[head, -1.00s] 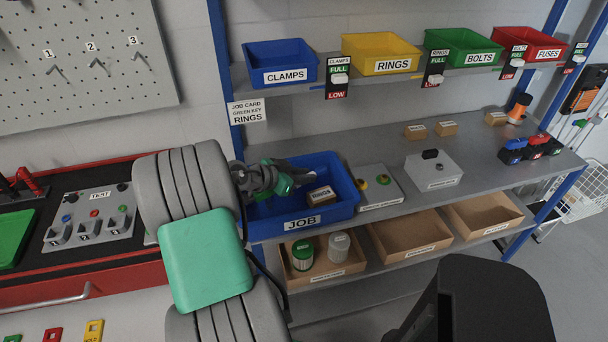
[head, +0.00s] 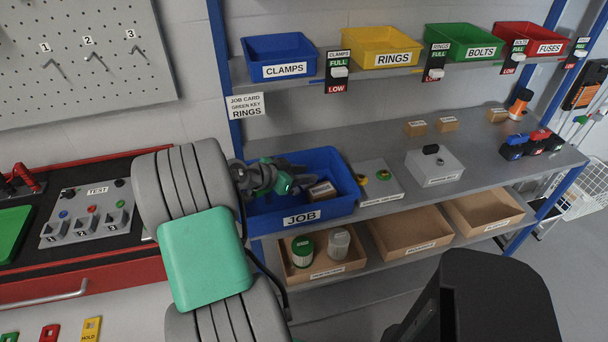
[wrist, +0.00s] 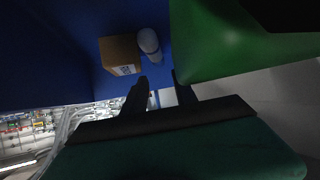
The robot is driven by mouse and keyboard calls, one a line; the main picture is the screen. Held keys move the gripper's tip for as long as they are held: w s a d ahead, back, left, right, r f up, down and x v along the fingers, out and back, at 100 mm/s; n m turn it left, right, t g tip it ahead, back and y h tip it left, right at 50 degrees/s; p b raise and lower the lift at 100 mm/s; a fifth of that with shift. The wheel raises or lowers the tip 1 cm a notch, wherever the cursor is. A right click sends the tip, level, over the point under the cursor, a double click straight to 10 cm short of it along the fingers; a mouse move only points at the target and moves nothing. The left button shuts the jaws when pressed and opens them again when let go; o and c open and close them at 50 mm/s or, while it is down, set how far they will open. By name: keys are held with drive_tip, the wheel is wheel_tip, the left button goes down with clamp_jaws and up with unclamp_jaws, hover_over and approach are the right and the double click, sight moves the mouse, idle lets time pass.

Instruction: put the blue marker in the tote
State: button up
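The blue tote labelled JOB (head: 335,212) stands at the left end of the grey bench. My gripper (head: 306,178) is inside or just over it, partly hidden by my arm. In the wrist view my gripper (wrist: 160,88) shows two dark fingers apart, with nothing clearly held between them. A small cardboard box (head: 321,191) lies in the tote; the wrist view shows a box (wrist: 120,54) beside a pale cylinder (wrist: 149,42) against blue. I cannot make out a marker for certain.
Grey control boxes (head: 436,167) and small cartons (head: 446,124) stand on the bench right of the tote. Coloured bins, including the yellow RINGS bin (head: 380,47), sit on the shelf above. Open brown trays (head: 408,235) are below. A large green surface (wrist: 235,40) fills the wrist view's upper right.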

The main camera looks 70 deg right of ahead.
drive_tip(key=shift+o, duration=0.5)
drive_tip(key=shift+r+p, duration=0.5)
drive_tip(key=shift+p, duration=0.1)
drive_tip(key=b+v, duration=0.1)
drive_tip(key=v, duration=1.1)
drive_tip(key=w+a+f+n+t+y, duration=0.25)
drive_tip(key=w+a+n+t, duration=0.6)
drive_tip(key=w+a, duration=0.6)
drive_tip(key=a+n+t+y, duration=0.1)
drive_tip(key=a+n+y, duration=0.6)
drive_tip(key=a+n, duration=1)
drive_tip(key=a, duration=1.1)
drive_tip(key=shift+w+a, duration=0.3)
